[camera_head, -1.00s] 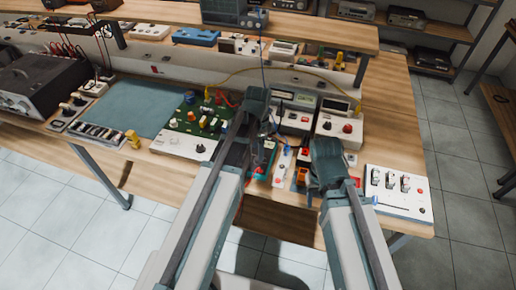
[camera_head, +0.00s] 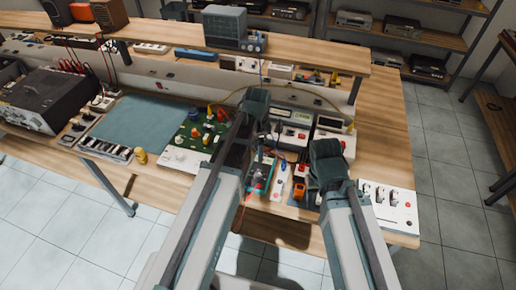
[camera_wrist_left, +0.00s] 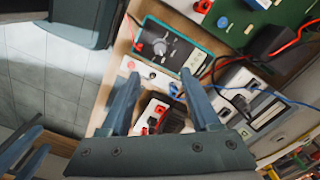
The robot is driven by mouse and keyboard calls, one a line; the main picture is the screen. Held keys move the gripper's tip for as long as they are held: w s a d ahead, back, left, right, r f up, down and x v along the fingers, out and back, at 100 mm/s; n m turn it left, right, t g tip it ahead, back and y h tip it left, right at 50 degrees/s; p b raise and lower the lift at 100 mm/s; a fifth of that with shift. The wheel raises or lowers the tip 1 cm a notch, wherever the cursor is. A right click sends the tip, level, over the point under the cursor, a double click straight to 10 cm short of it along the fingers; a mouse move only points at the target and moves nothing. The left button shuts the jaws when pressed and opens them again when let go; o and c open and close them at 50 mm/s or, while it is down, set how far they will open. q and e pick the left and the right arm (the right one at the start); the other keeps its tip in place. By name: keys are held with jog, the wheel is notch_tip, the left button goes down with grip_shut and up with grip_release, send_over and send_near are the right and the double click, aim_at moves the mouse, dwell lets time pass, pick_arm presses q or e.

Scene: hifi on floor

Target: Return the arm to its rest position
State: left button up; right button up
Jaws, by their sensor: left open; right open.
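My left gripper (camera_head: 262,150) is over the front part of the workbench in the head view, pointing down. The left wrist view shows its two fingers (camera_wrist_left: 160,75) apart with nothing held between them. Below and beyond them lie a teal-edged meter with a dial (camera_wrist_left: 168,47) and a white strip with coloured buttons (camera_wrist_left: 150,77). My right arm ends in a dark wrist part (camera_head: 328,165) over the front right of the bench. It hides most of the right gripper, and I see nothing held there.
The wooden workbench (camera_head: 392,120) is crowded with a green circuit board (camera_head: 208,132), instruments (camera_head: 292,137) and cables around both arms. A white switch panel (camera_head: 390,208) lies right of the right arm. A raised shelf (camera_head: 310,60) runs behind. Tiled floor (camera_head: 60,215) is open in front.

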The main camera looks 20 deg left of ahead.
pick_arm(q)
jog(key=s+d+f+n+y+b, duration=0.1)
jog(key=s+d+n, duration=0.6)
jog(key=s, duration=0.8)
jog(key=d+f+b, duration=0.1)
jog(key=d+b, duration=0.1)
jog(key=d, duration=0.1)
jog(key=shift+d+f+n, duration=0.25)
jog(key=shift+f+n, duration=0.15)
pick_arm(e)
notch_tip(320, 180, down, 3)
jog(key=shift+r, duration=0.1)
